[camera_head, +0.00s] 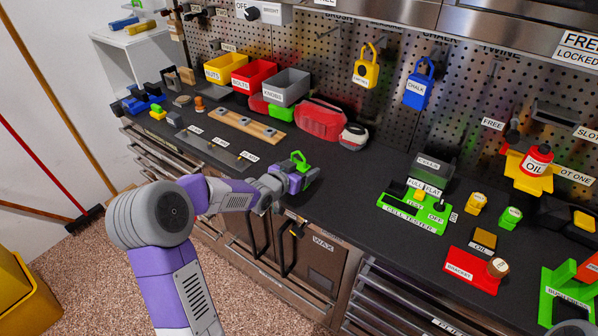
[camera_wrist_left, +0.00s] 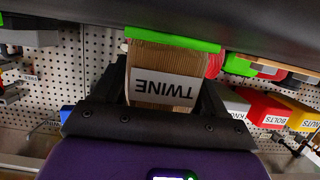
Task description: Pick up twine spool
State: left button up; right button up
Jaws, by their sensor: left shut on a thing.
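The twine spool shows in the left wrist view (camera_wrist_left: 165,82), with tan cord, a green flange and a white label reading TWINE upside down. Its green part also shows in the head view (camera_head: 299,157) at the front of the dark workbench. My left gripper (camera_head: 300,176) is shut on the spool; in the wrist view its dark fingers (camera_wrist_left: 163,95) stand on both sides of it. The green flange is close to the bench surface; I cannot tell whether it touches. My right gripper is not in view.
A wooden block strip (camera_head: 248,125) and red pouch (camera_head: 320,119) lie behind the gripper. The green cell tester (camera_head: 414,222) stands to the right. Yellow, red and grey bins (camera_head: 287,87) line the back. Bare bench (camera_head: 345,180) lies between spool and tester.

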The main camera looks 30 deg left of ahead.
pick_arm(q)
jog(key=shift+r, duration=0.1)
notch_tip(320, 180, up, 10)
jog(key=p, duration=0.4)
dwell(0.4)
